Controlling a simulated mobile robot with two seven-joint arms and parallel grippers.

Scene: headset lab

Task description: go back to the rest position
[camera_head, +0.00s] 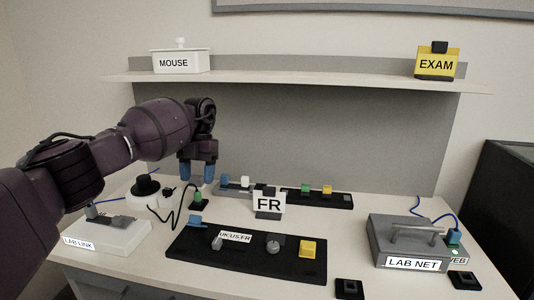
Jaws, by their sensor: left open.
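My left arm comes in from the left, and its gripper (197,172) points down above the back left part of the desk. Its two blue fingertips are apart, with nothing visible between them. A small green plug (198,197) with a black cable stands below the fingertips, apart from them as far as I can tell. My right gripper does not show.
A black tray (190,245) labelled UK/US/FR lies mid-desk, with an FR sign (269,203) behind it. A LAB LINK box (110,238) stands left and a LAB NET box (408,240) right. The shelf (300,82) above holds MOUSE (180,62) and EXAM (437,65) boxes.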

